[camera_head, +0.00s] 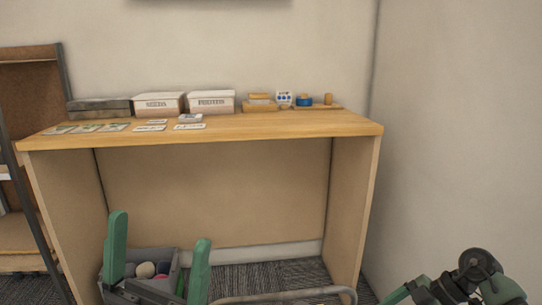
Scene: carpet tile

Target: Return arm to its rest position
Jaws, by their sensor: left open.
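My left gripper (160,230) is at the lower left of the head view. Its two green fingers stand upright and wide apart, with nothing held between them. It is in front of the wooden desk and below the level of its top. My right arm (470,280) shows at the bottom right corner as dark and green parts. Its jaws cannot be made out.
The wooden desk (280,127) bears two labelled white boxes (211,102), a dark grey box (99,108), several cards and small items. A grey bin (167,256) with mixed things sits behind my left gripper. A shelf (30,100) stands left, a wall right.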

